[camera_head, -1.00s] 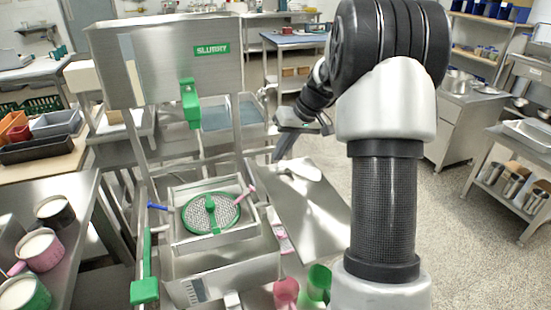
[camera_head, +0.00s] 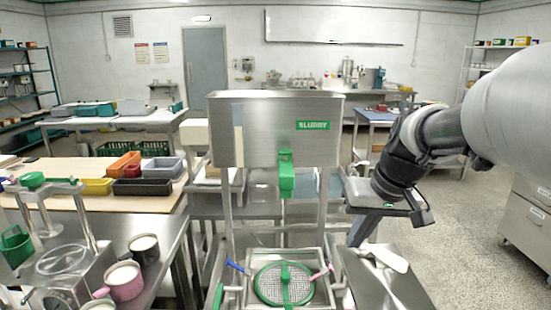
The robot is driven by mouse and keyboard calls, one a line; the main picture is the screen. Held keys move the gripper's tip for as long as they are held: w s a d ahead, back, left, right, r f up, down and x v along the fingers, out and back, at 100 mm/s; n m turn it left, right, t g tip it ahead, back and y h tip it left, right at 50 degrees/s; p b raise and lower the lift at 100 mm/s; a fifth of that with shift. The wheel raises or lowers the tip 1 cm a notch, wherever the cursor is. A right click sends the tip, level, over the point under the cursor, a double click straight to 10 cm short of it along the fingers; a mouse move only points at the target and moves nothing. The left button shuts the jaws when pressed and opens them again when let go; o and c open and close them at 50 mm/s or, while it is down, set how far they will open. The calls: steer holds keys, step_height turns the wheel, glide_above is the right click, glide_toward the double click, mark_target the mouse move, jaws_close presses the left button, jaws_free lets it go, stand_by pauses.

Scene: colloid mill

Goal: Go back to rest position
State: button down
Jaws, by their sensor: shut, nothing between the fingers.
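My gripper (camera_head: 359,240) hangs at the end of my arm, right of the steel mill. Its grey fingers point down and left and look shut, with nothing seen held. They are above the steel side table (camera_head: 395,290). The mill's steel hopper (camera_head: 275,130) bears a green "SLURRY" label and a green lever. Below it is a round mesh screen (camera_head: 270,284) with a green cross-bar. A blue handle and a pink handle flank the screen.
A white scoop-like piece (camera_head: 384,257) lies on the side table near my fingers. Several filled cups, one a pink cup (camera_head: 124,282), stand on the left bench. Coloured bins (camera_head: 142,187) are behind it. Open floor (camera_head: 465,245) lies to the right.

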steer(key=s+a+t+h, duration=0.2)
steer(key=s+a, duration=0.1)
steer(key=s, duration=1.5)
step_height(320, 180, up, 13)
steer(key=p, duration=1.3)
steer(key=shift+r+m, duration=0.2)
steer(key=shift+m, duration=0.1)
steer(key=shift+w, duration=0.15)
